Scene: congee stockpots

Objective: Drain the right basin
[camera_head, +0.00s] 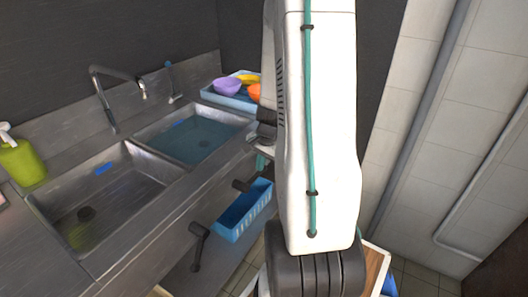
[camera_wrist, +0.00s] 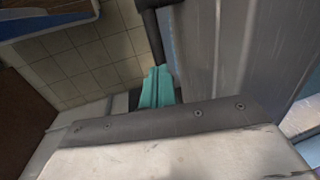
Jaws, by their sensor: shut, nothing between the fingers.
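The right basin (camera_head: 190,140) of the steel sink holds bluish water, and its drain shows dimly through it. The left basin (camera_head: 110,195) shows a dark drain and no clear water. Below the counter front, a dark lever handle (camera_head: 243,184) sticks out under the right basin, and another (camera_head: 198,245) hangs under the left basin. My gripper (camera_head: 262,160) is mostly hidden behind my arm in the head view. In the wrist view its teal fingers (camera_wrist: 157,88) are shut and empty, close to a dark bar (camera_wrist: 153,35). I cannot tell whether they touch.
A blue tray (camera_head: 230,97) with bowls stands right of the sink. A faucet (camera_head: 113,85) and a green bottle (camera_head: 22,163) are behind and left. Tiled floor is below.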

